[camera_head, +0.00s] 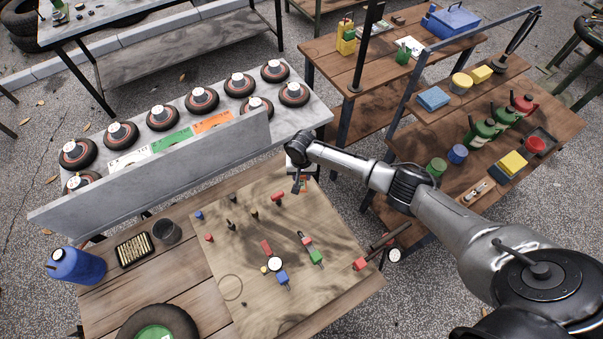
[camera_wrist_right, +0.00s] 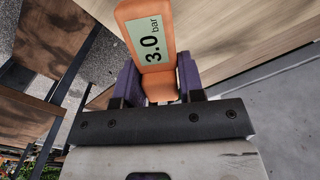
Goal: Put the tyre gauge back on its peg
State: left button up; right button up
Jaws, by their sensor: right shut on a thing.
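The tyre gauge (camera_wrist_right: 152,45) is orange with a pale display reading "3.0 bar", seen in the right wrist view. My right gripper (camera_wrist_right: 160,88) is shut on it, with a purple finger on each side. In the head view my right gripper (camera_head: 300,184) is over the far right part of a pale wooden board (camera_head: 225,255); there the gauge is mostly hidden and too small to make out. Several small coloured fittings and dark stubs are on the board; I cannot tell which is the gauge's peg. My left gripper is not in view.
A red-handled tool with a round dial (camera_head: 394,256) is at the board's right edge. A white dial (camera_head: 275,264) sits on the board. A grey upright panel (camera_head: 160,170) stands behind it. A blue can (camera_head: 76,266) and a tyre (camera_head: 160,323) are left.

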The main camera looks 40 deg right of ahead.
jog(key=shift+f+b, duration=0.35)
jog(key=shift+f, duration=0.4)
jog(key=o, duration=1)
notch_tip(320, 180, up, 12)
jog(key=shift+r+p, duration=0.25)
jog(key=shift+p, duration=0.65)
jog(key=shift+r, duration=0.7)
